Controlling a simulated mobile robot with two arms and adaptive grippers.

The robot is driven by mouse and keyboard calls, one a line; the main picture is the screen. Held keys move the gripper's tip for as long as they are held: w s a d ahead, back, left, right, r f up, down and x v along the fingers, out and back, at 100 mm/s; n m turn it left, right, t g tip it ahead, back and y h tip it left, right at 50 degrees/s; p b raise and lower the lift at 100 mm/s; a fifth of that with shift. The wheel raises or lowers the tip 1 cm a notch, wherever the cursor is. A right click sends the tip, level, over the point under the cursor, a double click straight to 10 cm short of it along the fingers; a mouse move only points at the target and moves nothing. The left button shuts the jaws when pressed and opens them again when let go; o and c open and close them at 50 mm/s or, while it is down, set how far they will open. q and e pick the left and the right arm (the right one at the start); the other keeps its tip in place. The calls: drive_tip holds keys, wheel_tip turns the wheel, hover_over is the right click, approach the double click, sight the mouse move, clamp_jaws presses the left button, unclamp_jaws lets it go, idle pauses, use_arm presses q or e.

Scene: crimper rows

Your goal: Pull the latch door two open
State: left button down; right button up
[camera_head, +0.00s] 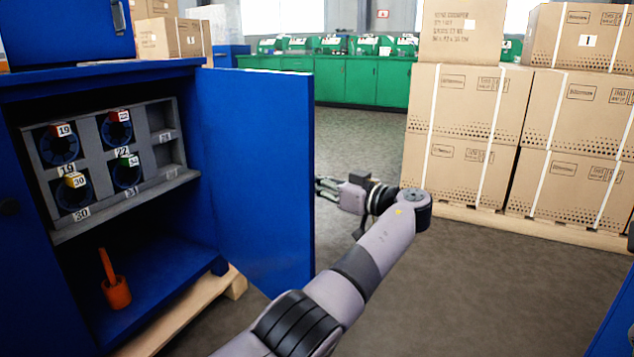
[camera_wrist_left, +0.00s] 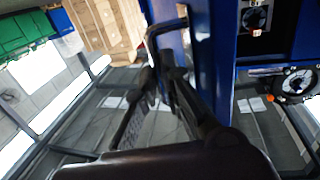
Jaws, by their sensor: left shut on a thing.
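The blue latch door (camera_head: 255,170) stands swung open from the blue cabinet (camera_head: 115,75), with the inside of the cabinet exposed. My left gripper (camera_head: 320,189) is at the door's free edge, on its far side, its fingertips partly hidden by the door. In the left wrist view the gripper (camera_wrist_left: 163,78) is shut on the dark bent door handle (camera_wrist_left: 165,27), beside the blue door (camera_wrist_left: 200,60). The handle is hidden in the head view. My right gripper is not in view.
A grey rack (camera_head: 150,130) with numbered round parts and an orange cup (camera_head: 117,292) are inside the cabinet. Stacked cartons (camera_head: 465,100) stand on pallets at the right. Green cabinets (camera_head: 350,78) line the back. The grey floor (camera_head: 480,285) between is clear.

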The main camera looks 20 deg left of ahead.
use_arm(q)
drive_tip(key=shift+a+r, duration=0.15)
drive_tip(key=shift+a, duration=0.15)
drive_tip(key=c, duration=2)
unclamp_jaws()
drive_tip(key=shift+a, duration=0.25)
drive_tip(key=shift+o, duration=1.4)
drive_tip(key=shift+d, duration=0.25)
drive_tip(key=v, duration=0.7)
drive_tip(key=shift+d, duration=0.25)
drive_tip(key=shift+s, duration=0.1)
drive_tip(key=shift+c, duration=0.4)
